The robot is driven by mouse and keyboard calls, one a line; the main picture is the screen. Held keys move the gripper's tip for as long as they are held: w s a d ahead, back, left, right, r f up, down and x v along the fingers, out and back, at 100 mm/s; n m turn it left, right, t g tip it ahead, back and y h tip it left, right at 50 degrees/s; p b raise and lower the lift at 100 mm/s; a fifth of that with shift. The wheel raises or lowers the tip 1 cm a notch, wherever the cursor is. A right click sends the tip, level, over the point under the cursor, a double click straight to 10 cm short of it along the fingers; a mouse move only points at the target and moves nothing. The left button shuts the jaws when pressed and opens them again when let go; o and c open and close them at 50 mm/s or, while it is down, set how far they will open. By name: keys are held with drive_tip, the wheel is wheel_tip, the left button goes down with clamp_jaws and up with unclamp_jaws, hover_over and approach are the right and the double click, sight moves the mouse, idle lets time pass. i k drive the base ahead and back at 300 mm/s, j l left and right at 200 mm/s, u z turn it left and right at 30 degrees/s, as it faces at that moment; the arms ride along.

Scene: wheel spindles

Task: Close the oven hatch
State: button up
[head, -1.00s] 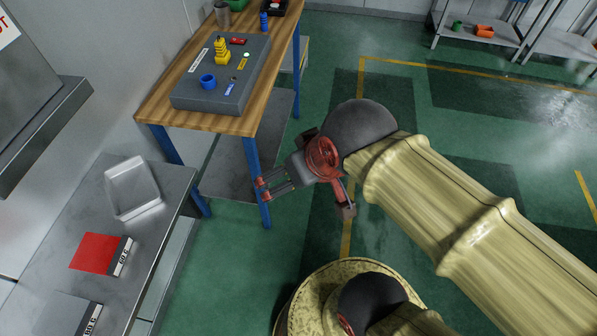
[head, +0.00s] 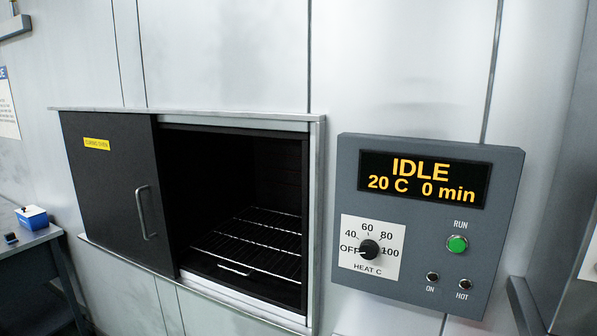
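The oven hatch (head: 108,190) is a black sliding panel with a yellow label and a metal handle (head: 145,212) near its right edge. My gripper is not in the present head view.
A grey control box (head: 430,220) sits on the wall right of the oven, reading IDLE, 20 C, 0 min, with a heat dial (head: 370,250) at OFF and a green RUN button (head: 457,244). A table with a blue-and-white box (head: 32,217) stands at the left.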

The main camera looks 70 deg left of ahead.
sight(114, 159)
drive_tip(key=u, duration=3.6)
drive_tip(key=i+j, duration=0.2)
drive_tip(key=i, duration=0.3)
drive_tip(key=z, duration=0.05)
